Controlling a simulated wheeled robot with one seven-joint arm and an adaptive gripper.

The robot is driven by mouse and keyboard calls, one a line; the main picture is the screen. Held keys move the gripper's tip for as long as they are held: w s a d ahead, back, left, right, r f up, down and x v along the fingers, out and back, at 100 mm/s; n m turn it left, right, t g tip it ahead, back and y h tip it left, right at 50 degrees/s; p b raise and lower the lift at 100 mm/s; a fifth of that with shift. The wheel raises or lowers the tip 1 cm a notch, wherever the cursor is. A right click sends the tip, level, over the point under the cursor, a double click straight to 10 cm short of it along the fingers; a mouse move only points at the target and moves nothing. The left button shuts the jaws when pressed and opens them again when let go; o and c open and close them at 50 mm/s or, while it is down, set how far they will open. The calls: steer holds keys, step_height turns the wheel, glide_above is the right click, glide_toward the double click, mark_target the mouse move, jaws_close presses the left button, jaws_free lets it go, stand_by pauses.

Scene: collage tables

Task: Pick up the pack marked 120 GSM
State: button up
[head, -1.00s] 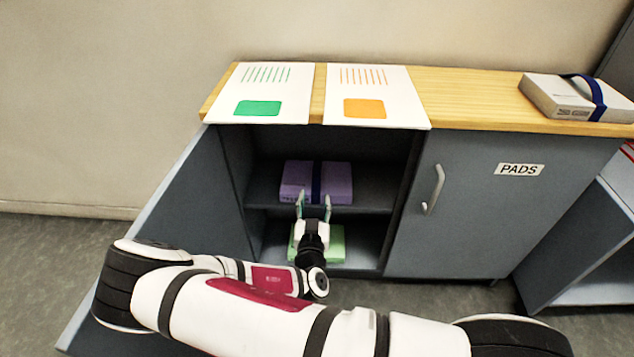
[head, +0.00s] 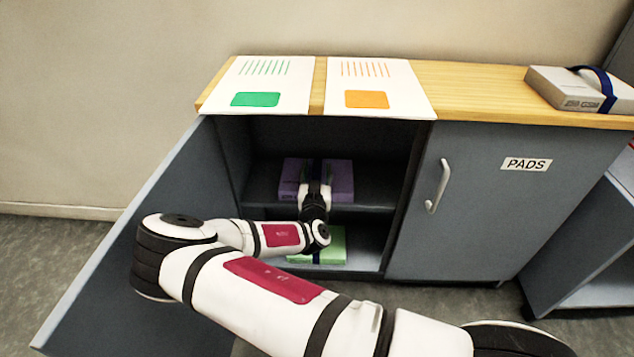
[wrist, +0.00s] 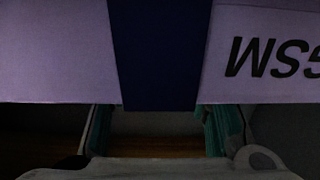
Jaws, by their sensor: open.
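A purple pack (head: 341,178) with a dark blue band lies on the upper shelf of the open cabinet. It fills the top of the wrist view (wrist: 55,50), where its band (wrist: 160,50) runs down the middle. Upside-down letters ending in GSM show right of the band; no number is visible there. My gripper (head: 316,172) is open at the pack's front, with a finger on each side of the band. In the wrist view the fingertips (wrist: 156,112) meet the pack's edge; whether they touch it I cannot tell.
A green pack (head: 332,243) lies on the lower shelf, partly behind my arm. A grey-white pack (head: 570,92) with a blue strap and a GSM marking lies on the wooden top (head: 470,92). The left cabinet door (head: 135,225) stands open; the PADS door (head: 500,215) is shut.

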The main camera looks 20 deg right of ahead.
jaws_close()
steer(key=shift+r, duration=0.15)
steer(key=shift+r, duration=0.1)
